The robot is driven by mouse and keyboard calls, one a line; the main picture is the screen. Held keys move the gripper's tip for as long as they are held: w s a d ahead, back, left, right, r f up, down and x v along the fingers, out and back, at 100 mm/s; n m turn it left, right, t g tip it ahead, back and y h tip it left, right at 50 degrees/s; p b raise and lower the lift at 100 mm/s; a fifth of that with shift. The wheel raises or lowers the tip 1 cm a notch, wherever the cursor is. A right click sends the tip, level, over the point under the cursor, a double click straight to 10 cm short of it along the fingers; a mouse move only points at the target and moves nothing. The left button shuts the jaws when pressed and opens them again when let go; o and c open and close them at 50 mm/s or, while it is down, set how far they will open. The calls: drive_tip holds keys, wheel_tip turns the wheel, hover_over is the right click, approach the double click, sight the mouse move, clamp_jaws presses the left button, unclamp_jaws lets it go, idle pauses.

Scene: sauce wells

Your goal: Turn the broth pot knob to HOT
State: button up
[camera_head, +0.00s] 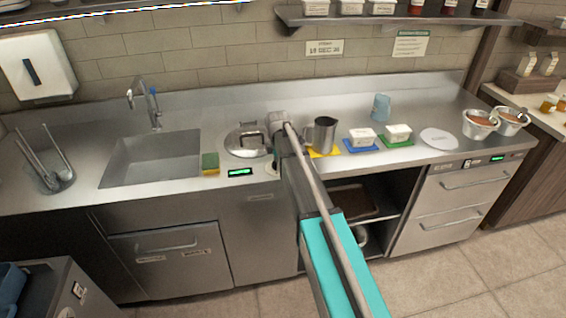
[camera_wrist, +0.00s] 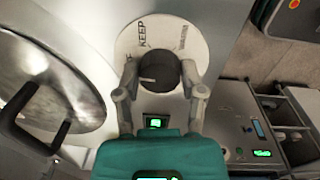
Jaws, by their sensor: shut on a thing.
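The dark round knob (camera_wrist: 158,70) sits on a white dial plate (camera_wrist: 128,44) in the wrist view. My gripper (camera_wrist: 160,80) is shut on the knob, one finger on each side. I cannot tell which label the knob points to. The broth pot lid (camera_wrist: 50,85), with a dark handle, is at the left; it also shows in the head view (camera_head: 240,146). My arm hides most of the dial there.
A green-lit display (camera_head: 240,172) is left of the dial, with a sponge (camera_head: 210,162) and the sink (camera_head: 150,160) further left. A metal pitcher (camera_head: 323,135) on a yellow mat stands close right of my arm. White tubs on blue and green mats follow.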

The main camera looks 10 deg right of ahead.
drive_tip(key=m, duration=0.4)
drive_tip(key=shift+a+m, duration=0.3)
drive_tip(key=m, duration=0.9)
drive_tip(key=shift+w, duration=0.1)
drive_tip(key=m, duration=0.4)
drive_tip(key=shift+m+h, duration=0.3)
drive_tip(key=m, duration=0.4)
drive_tip(key=shift+w+g, duration=0.1)
drive_tip(key=shift+g, duration=0.3)
drive_tip(key=m, duration=0.8)
drive_tip(key=shift+d+m, duration=0.15)
drive_tip(key=shift+m, duration=0.15)
drive_tip(key=m, duration=0.4)
drive_tip(key=shift+m, duration=0.3)
